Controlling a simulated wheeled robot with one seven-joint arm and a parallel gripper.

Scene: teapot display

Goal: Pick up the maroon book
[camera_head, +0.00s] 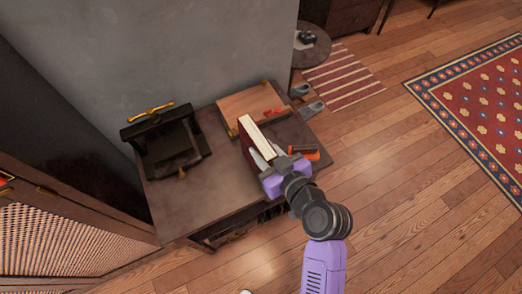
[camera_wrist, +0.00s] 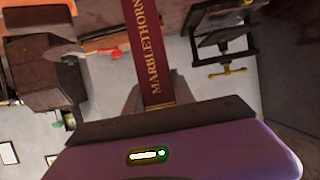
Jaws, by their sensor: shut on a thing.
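The maroon book (camera_head: 247,150) stands on edge above the dark desk (camera_head: 215,190), its cream pages facing up in the head view. Its spine (camera_wrist: 146,45), with gold lettering, runs up the middle of the wrist view. My gripper (camera_head: 276,162) is shut on the book near its spine end. The grey fingers lie on both sides of the spine in the wrist view. The book's lower edge is partly hidden, so I cannot tell whether it touches the desk.
A black stand with a gold bar (camera_head: 160,140) is on the desk's left. A wooden board (camera_head: 245,106) lies at the back, with a small red item (camera_head: 272,111). An orange item (camera_head: 312,155) is right of my gripper. A wall (camera_head: 190,50) stands behind; open floor (camera_head: 390,190) lies right.

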